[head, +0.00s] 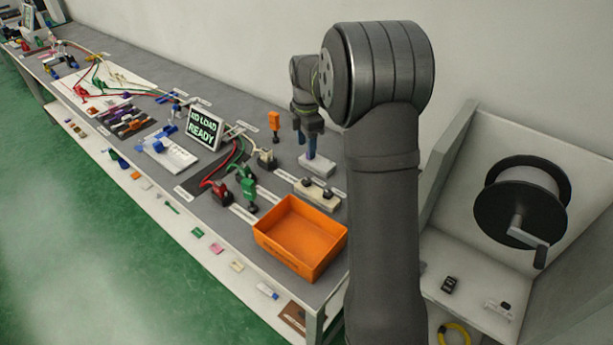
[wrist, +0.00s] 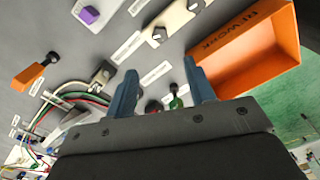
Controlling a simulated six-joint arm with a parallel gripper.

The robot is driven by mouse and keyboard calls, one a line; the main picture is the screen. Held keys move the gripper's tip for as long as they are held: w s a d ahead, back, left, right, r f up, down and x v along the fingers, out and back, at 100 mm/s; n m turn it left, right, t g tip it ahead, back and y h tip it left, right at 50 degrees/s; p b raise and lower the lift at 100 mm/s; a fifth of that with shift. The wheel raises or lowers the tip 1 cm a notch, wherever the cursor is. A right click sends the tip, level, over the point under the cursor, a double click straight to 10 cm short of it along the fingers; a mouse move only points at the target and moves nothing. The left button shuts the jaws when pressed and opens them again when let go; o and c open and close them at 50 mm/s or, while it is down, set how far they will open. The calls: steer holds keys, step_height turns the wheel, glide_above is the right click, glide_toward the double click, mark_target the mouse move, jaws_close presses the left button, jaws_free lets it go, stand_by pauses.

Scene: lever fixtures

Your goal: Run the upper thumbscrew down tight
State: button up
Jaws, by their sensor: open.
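A cream block with two round metal screw heads shows at the top of the wrist view. The nearer thumbscrew (wrist: 159,35) is on its lower-left end, and the other thumbscrew (wrist: 196,5) is on its upper-right end, by the picture's edge.
An orange tray (wrist: 230,75) stands beside the cream block. A white block with a purple piece (wrist: 90,15), an orange-handled lever (wrist: 32,73) and wired red and green connectors (head: 248,190) are close by. A display (head: 203,126) stands farther left.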

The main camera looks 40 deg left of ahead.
mark_target(307, 180)
step_height(307, 180, down, 13)
steer(key=shift+r, duration=0.1)
stand_by(0.3)
steer(key=c, duration=1)
